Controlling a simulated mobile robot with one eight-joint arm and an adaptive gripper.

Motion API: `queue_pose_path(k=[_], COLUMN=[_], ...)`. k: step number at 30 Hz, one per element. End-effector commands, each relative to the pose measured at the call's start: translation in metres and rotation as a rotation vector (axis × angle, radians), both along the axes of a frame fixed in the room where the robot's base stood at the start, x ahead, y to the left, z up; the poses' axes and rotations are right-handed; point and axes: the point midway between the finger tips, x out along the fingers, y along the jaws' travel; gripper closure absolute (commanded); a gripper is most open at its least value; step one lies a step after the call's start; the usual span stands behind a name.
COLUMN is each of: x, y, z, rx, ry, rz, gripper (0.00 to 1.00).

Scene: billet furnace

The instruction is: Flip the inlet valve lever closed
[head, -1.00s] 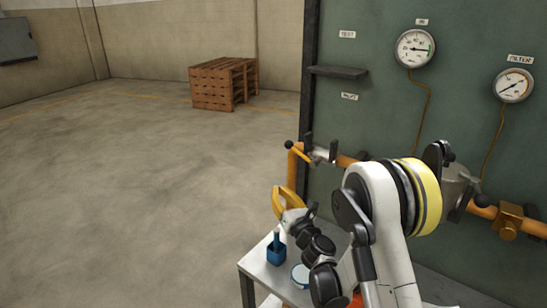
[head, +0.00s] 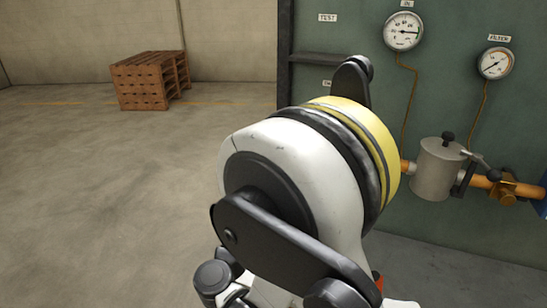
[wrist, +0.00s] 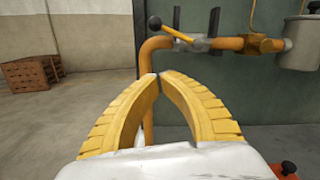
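The inlet valve lever (wrist: 173,32) shows in the wrist view as a yellow handle with a black ball knob at its left end. It slants up and left from the grey valve body (wrist: 192,44) on the orange pipe (wrist: 228,43). My gripper (wrist: 161,75) has yellow ribbed fingers whose tips come together with nothing between them. It is below and in front of the lever, apart from it. In the head view, my arm hides this lever and the gripper.
A grey filter pot (head: 438,168) sits on the pipe at right, with gauges (head: 403,31) and (head: 495,63) above on the green panel (head: 450,90). Pallets (head: 148,80) stand far left; floor there is clear.

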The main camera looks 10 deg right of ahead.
Motion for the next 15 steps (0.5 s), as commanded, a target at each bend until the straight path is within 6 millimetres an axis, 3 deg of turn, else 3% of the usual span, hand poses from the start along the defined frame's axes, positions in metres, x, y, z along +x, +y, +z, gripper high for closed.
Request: queue_pose_path(k=[8, 15], x=[0.006, 0.039], y=[-0.004, -0.028], z=[0.001, 0.002], rx=[0.001, 0.001], ry=[0.001, 0.001], rz=[-0.001, -0.004], gripper=[1.00, 1.00])
